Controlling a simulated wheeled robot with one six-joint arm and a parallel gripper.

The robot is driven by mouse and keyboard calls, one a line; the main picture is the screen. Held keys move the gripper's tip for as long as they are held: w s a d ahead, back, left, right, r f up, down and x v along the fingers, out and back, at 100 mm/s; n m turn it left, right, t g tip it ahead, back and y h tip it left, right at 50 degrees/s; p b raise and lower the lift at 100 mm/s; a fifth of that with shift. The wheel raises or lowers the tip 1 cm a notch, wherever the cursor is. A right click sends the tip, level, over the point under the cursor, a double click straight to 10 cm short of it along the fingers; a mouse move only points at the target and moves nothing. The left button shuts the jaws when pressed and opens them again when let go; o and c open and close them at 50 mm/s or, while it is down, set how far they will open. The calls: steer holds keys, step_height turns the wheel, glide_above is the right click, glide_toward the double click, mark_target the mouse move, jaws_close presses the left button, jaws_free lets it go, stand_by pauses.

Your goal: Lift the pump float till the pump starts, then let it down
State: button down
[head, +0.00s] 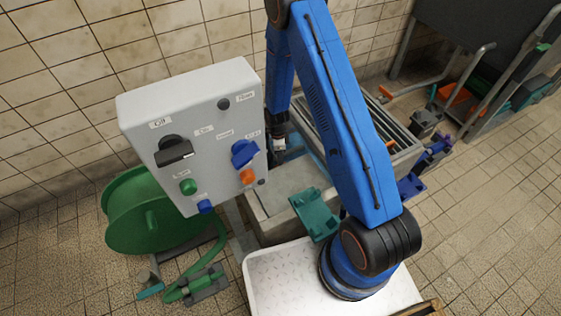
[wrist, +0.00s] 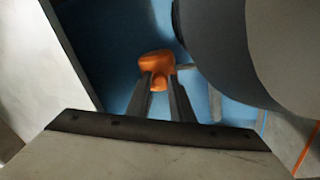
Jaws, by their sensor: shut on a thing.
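The orange pump float (wrist: 152,64) shows in the wrist view, between the tips of my gripper's two dark fingers. My gripper (wrist: 160,80) is shut on it. In the head view my gripper (head: 279,148) reaches down over the concrete pit (head: 290,180), just right of the grey control box. I cannot make out the float in the head view. Blue lies behind the float in the wrist view. Whether the pump is running cannot be told.
The grey control box (head: 215,110) has knobs, buttons and labels, close left of my arm. A green hose reel (head: 135,215) stands on the tiled floor below it. A teal bracket (head: 316,213) sits at the pit's front edge. A large grey rounded body (wrist: 220,45) is close right of the float.

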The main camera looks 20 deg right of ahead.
steer(key=w+a+r+g, duration=0.1)
steer(key=w+r, duration=0.4)
steer(key=r, duration=0.4)
steer(key=shift+w+r, duration=0.15)
stand_by(0.4)
stand_by(0.4)
steer(key=c, duration=1.6)
jaws_free()
steer(key=shift+o, duration=0.2)
steer(key=v, duration=1.7)
steer(key=shift+w+a, duration=0.15)
steer(key=shift+w, duration=0.1)
